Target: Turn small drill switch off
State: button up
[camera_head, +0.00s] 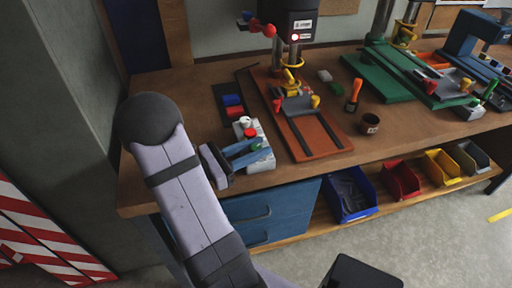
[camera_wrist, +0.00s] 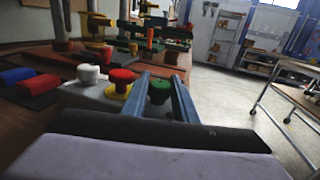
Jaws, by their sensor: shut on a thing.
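A light grey control box (camera_head: 262,163) stands at the front edge of the bench, before the small drill press (camera_head: 290,20). It carries a white knob (camera_head: 245,122), a red button (camera_head: 250,132) on a yellow base, and a green knob (camera_head: 256,146). In the wrist view the white knob (camera_wrist: 88,74), red button (camera_wrist: 121,76) and green knob (camera_wrist: 159,90) stand in a row. My gripper (camera_wrist: 162,84) has its two blue fingers on either side of the green knob, shut on it. A red light (camera_head: 295,37) shows on the drill's black head.
The drill's orange base (camera_head: 318,148) lies right of the box. Blue and red blocks (camera_head: 233,101) lie behind it. A dark cup (camera_head: 369,123) and an orange-handled tool (camera_head: 354,94) stand farther right. Colored bins (camera_head: 402,180) sit below the bench top.

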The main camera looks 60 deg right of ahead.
jog(key=shift+m+g+y, duration=0.3)
jog(key=shift+m+g, duration=0.1)
jog(key=shift+g, duration=0.2)
jog(key=m+g+y+p, duration=0.1)
jog(key=m+g+y, duration=0.1)
jog(key=g, duration=0.1)
jog(key=shift+m+y, duration=0.4)
jog(key=shift+m+g+y+p, duration=0.4)
jog(key=shift+m+g+y, duration=1.3)
jog(key=shift+y, duration=0.8)
jog(key=o, duration=0.8)
jog(key=shift+h, duration=0.3)
